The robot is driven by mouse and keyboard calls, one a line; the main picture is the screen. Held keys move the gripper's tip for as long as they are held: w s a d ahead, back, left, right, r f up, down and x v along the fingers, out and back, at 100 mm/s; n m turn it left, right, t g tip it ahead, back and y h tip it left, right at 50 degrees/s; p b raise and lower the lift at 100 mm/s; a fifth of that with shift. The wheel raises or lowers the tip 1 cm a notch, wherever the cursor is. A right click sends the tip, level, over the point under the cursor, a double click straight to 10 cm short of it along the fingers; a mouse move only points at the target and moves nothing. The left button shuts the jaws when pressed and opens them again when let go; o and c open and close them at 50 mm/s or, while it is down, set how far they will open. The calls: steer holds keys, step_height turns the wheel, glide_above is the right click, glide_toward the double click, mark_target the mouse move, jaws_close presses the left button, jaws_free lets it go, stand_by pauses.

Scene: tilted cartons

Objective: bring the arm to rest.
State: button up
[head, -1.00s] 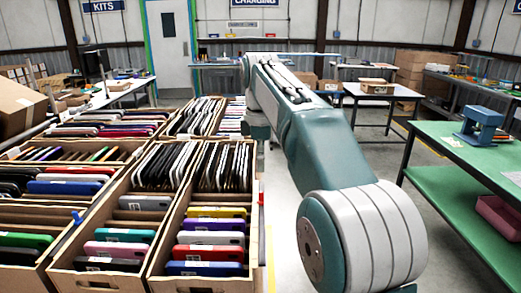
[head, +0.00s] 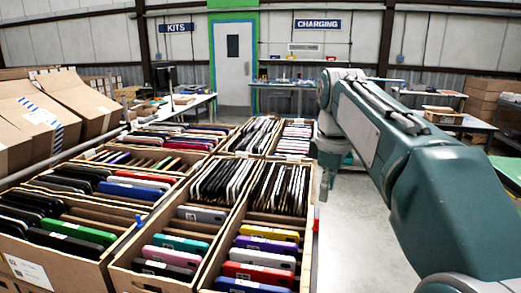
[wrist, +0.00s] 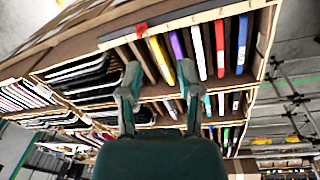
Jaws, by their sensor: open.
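My arm (head: 440,195) reaches from the lower right of the head view to a far elbow near the picture's middle. My gripper (head: 327,183) hangs there, small, beside the right edge of the cartons. In the wrist view my gripper (wrist: 160,82) is open, its two fingers spread apart with nothing between them. Cartons of upright cased devices (wrist: 205,50) show behind the fingers. I cannot tell how far the fingertips are from them.
Tilted cartons (head: 165,238) of coloured and black devices fill the left and middle of the head view. Closed boxes (head: 35,110) stand at far left. Bare floor (head: 350,245) lies right of the cartons. Workbenches (head: 460,122) and a grey door (head: 232,65) are behind.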

steer(key=s+f+m+t, duration=0.2)
steer(key=s+f+m, duration=0.3)
steer(key=s+f, duration=0.3)
steer(key=s+f+m+t, duration=0.2)
steer(key=s+f+m, duration=0.4)
steer(key=s, duration=0.7)
step_height(320, 180, down, 2)
steer(key=shift+s+a+f+m, duration=0.2)
steer(key=shift+s+m, duration=0.1)
steer(key=shift+s, duration=0.1)
